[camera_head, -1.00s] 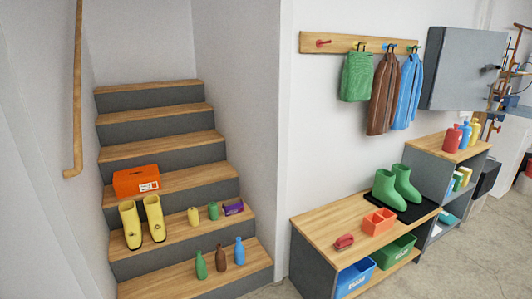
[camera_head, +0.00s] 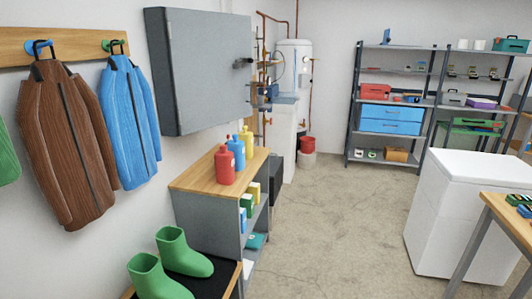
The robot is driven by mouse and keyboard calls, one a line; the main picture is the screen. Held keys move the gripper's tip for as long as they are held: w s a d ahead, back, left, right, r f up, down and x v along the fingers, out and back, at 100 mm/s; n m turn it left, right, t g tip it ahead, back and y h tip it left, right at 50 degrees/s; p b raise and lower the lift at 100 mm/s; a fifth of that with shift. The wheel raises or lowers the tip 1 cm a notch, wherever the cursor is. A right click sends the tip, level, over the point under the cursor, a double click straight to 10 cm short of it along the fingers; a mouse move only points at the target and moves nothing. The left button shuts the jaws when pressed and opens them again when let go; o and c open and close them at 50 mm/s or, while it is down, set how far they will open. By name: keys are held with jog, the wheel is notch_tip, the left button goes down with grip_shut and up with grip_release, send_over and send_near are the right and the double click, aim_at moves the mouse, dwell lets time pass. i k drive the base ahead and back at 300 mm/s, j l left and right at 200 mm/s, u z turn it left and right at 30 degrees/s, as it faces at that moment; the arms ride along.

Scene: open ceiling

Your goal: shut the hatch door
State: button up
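A grey wall box (camera_head: 205,72) with a flat grey front hangs on the left wall, above the wooden-topped shelf unit. A small dark knob or latch (camera_head: 243,63) sits near the right edge of its front. It looks like the only hatch-like door in view, but I cannot tell whether it is the hatch of the task. From this angle I cannot tell whether its front is fully shut. My gripper is not in view.
Red, blue and yellow bottles stand on the wooden-topped shelf unit (camera_head: 192,181). Coats hang left, above green boots (camera_head: 170,265). A white chest (camera_head: 459,220) and wooden table (camera_head: 510,217) stand right. The concrete floor (camera_head: 335,215) between is clear.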

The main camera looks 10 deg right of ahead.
aim_at(211, 89)
jog(key=i+l+z, duration=0.25)
jog(key=i, duration=0.55)
jog(key=i+z, duration=0.25)
jog(key=i, duration=0.6)
